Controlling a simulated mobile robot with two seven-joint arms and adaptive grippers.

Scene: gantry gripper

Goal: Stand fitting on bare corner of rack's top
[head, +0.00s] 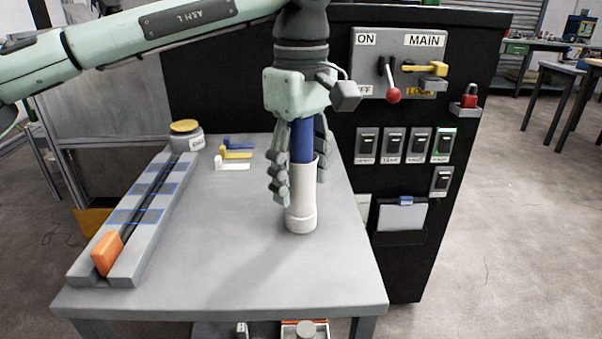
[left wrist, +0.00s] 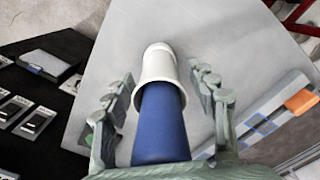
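A fitting with a blue upper tube (head: 302,142) and a white lower sleeve (head: 301,198) stands upright on the grey rack top (head: 235,265), right of its middle. Its wider white base appears to rest on the surface. My left gripper (head: 300,185) points down over it, with one finger on each side. In the left wrist view the blue tube (left wrist: 160,125) and white sleeve (left wrist: 158,68) lie between the spread fingers (left wrist: 165,98), with gaps on both sides. The gripper looks open. The tube's upper end is hidden by the palm. My right gripper is not in view.
A grey channel tray (head: 150,215) with an orange block (head: 107,252) lies along the left edge. A yellow-lidded jar (head: 187,135) and small blue, yellow and white pieces (head: 235,154) are at the back. A black switch cabinet (head: 410,280) stands behind right. The front right is bare.

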